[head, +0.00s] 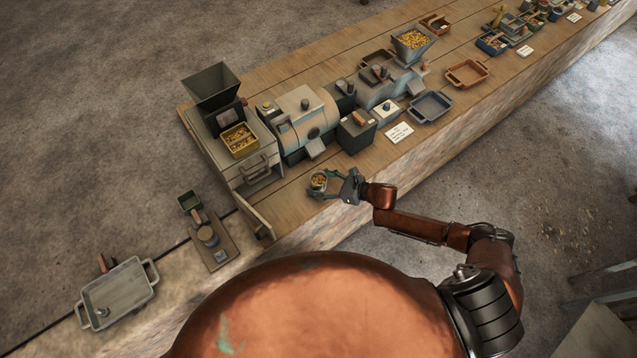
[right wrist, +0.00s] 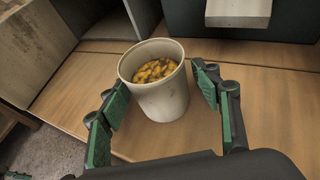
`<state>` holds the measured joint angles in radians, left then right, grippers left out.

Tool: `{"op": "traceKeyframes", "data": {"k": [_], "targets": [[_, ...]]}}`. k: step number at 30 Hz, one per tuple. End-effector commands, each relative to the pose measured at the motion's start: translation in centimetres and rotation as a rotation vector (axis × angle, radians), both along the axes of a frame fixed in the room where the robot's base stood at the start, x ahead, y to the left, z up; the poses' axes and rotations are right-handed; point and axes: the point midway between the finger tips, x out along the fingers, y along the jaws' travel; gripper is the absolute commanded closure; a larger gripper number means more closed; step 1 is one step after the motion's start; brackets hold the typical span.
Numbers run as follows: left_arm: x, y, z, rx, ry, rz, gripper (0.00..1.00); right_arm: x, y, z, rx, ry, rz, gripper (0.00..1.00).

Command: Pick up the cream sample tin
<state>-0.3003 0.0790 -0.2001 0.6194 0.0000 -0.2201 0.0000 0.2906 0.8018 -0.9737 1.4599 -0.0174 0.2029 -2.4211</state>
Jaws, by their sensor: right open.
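The cream sample tin (right wrist: 162,98) stands upright on the wooden bench, filled with yellow-brown pieces. It also shows small in the head view (head: 318,184), near the bench's front edge. My right gripper (right wrist: 165,105) is open, with one green-padded finger on each side of the tin. The tin stands between the fingers, and the right finger looks close to its wall; I cannot tell whether it touches. In the head view my right gripper (head: 335,183) reaches the tin from the right. My left gripper is not seen.
A grey machine (head: 302,118) with a chute stands behind the tin. A drawer cabinet (head: 252,172) with an open door (head: 254,216) is to its left. A dark box (head: 356,132) and a white card (head: 398,132) lie to the right. Bare bench surrounds the tin.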

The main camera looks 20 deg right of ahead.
Motion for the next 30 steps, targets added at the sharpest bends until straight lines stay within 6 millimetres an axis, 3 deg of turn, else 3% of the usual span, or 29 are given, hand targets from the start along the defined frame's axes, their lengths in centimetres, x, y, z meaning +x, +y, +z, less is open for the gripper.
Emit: {"op": "traceKeyframes", "data": {"k": [7,27,30], "targets": [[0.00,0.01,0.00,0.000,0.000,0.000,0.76,0.05,0.02,-0.10,-0.001,0.000,-0.001,0.43],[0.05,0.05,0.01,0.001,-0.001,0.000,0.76,0.03,-0.01,-0.09,-0.001,0.002,-0.001,0.90],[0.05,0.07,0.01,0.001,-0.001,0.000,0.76,0.05,0.02,-0.04,-0.001,0.000,-0.001,0.91]]}}
